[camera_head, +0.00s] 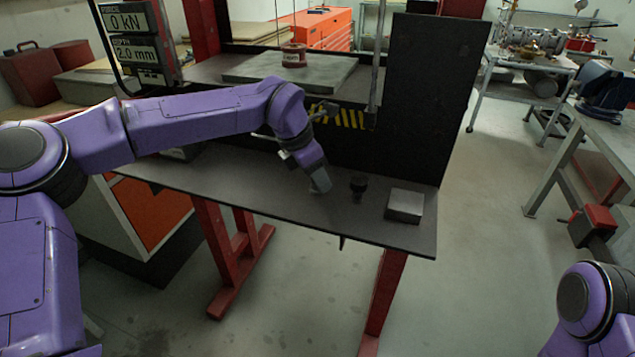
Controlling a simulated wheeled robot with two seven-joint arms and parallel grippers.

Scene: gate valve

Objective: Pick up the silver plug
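My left arm reaches in from the left, and its gripper (320,184) points down at the dark bench shelf (260,190). A pale grey piece shows at the gripper's tip; I cannot tell whether it is the fingers or something held. A small dark knob-like object (358,184) stands on the shelf just right of the gripper, apart from it. A grey block (405,206) lies further right near the shelf's front corner. I cannot tell for certain which piece is the silver plug. My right gripper is out of view; only part of that arm shows at the lower right.
A black upright panel (428,100) closes the shelf's right side. Above the shelf, a grey plate (250,72) carries a red round part (293,55). A force display (130,30) hangs at upper left. A workbench (610,135) stands at right, with open floor between.

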